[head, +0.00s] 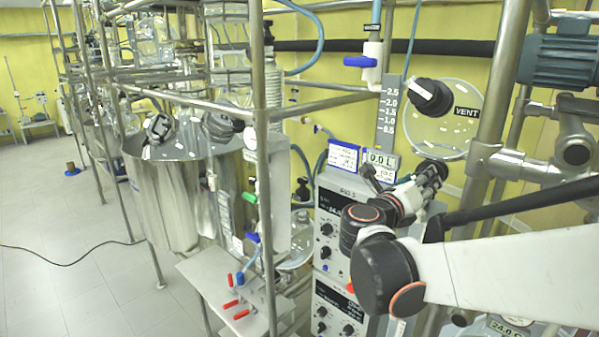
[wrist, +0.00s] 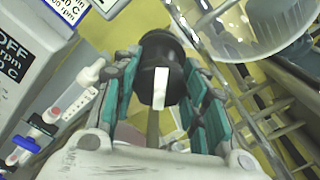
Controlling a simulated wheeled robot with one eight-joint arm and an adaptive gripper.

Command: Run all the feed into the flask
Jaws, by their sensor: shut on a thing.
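In the wrist view a black knob (wrist: 158,62) with a white pointer stripe sits between the teal-padded fingers of my gripper (wrist: 163,82), which is shut on it. In the head view my gripper (head: 432,172) is at the right, below a clear round plate (head: 447,135) with a black knob (head: 430,97) and a VENT label (head: 467,113). The gripped knob is mostly hidden there. A display (head: 382,160) reads 0.0 L, under a level scale (head: 389,112) marked 0.5 to 2.5. A blue-handled valve (head: 360,62) is above. A glass flask (head: 296,252) shows partly behind the frame post.
Steel frame posts (head: 262,170) and pipes surround my arm. A control box (head: 335,215) is just left of my gripper. A motor (head: 562,55) is at the upper right. A large steel vessel (head: 175,195) stands left. The floor at far left is mostly clear.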

